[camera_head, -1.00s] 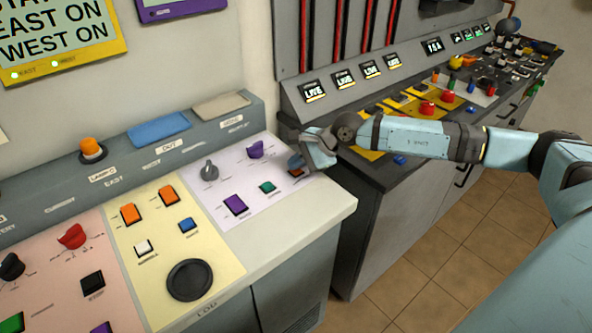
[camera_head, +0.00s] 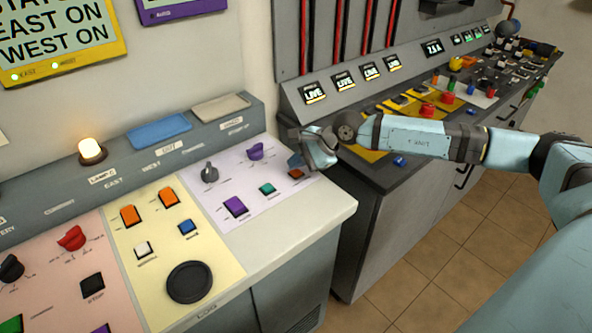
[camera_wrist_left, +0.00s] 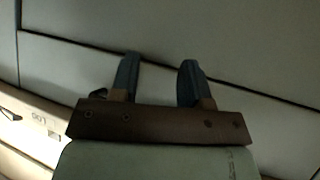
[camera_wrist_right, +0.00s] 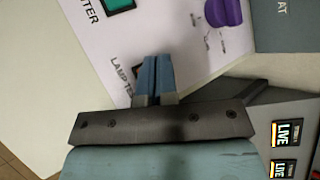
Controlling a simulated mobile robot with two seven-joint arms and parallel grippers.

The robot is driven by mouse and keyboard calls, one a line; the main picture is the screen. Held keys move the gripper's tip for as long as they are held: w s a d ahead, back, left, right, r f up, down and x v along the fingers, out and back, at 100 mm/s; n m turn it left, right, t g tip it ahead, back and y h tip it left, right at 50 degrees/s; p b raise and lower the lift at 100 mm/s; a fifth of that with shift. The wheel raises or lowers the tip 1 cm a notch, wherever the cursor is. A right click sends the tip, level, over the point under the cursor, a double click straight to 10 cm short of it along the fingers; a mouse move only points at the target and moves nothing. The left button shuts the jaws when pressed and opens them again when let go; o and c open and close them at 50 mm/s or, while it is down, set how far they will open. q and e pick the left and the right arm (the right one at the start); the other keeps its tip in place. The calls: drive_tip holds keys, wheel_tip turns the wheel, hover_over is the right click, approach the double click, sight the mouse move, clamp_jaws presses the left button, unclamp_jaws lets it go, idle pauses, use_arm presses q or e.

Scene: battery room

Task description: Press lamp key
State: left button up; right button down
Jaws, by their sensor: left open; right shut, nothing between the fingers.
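In the right wrist view the shut fingers (camera_wrist_right: 158,62) cover part of the "LAMP TE…" label (camera_wrist_right: 124,76), and the key is mostly hidden. The dome lamp (camera_head: 91,150) on the console's ledge glows bright. My left gripper (camera_wrist_left: 159,68) is open and empty in front of plain pale panels.
A green key (camera_head: 267,189), a purple key (camera_head: 235,206) and a purple knob (camera_head: 255,151) are close by on the same panel. To the right, a second dark console (camera_head: 395,110) carries lit displays and several controls. Tiled floor (camera_head: 450,240) lies in front of it.

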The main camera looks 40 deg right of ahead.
sight(297, 173)
drive_tip(key=shift+r, duration=0.3)
drive_tip(key=shift+r+p, duration=0.3)
drive_tip(key=shift+r, duration=0.25)
wheel_tip(297, 173, up, 2)
drive_tip(key=shift+r+p, duration=0.25)
drive_tip(key=shift+p, duration=0.25)
drive_tip(key=shift+r, duration=0.65)
